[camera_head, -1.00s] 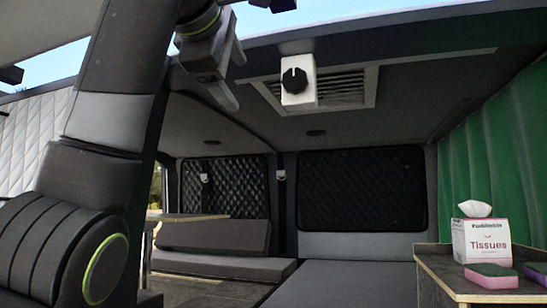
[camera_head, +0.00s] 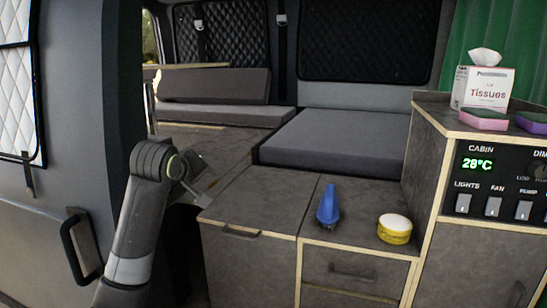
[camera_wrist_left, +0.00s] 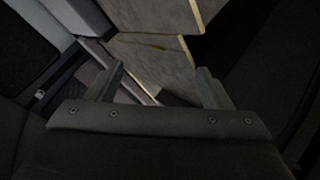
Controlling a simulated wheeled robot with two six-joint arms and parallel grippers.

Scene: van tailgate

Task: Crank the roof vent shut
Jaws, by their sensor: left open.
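The roof vent and its black knob are out of view now; the head view looks down at the van's interior and cabinets. My left gripper (camera_head: 205,184) is low beside the left edge of the cabinet top, partly hidden by its own wrist. In the left wrist view its two fingers (camera_wrist_left: 160,68) stand wide apart with nothing between them. My right gripper is not in view.
A blue tool-like object (camera_head: 328,204) and a yellow tub (camera_head: 394,229) stand on the cabinet top (camera_head: 262,196). A tissue box (camera_head: 487,90) and sponges (camera_head: 484,119) sit on the higher counter, above a switch panel (camera_head: 495,185). The grey bench (camera_head: 340,143) is clear.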

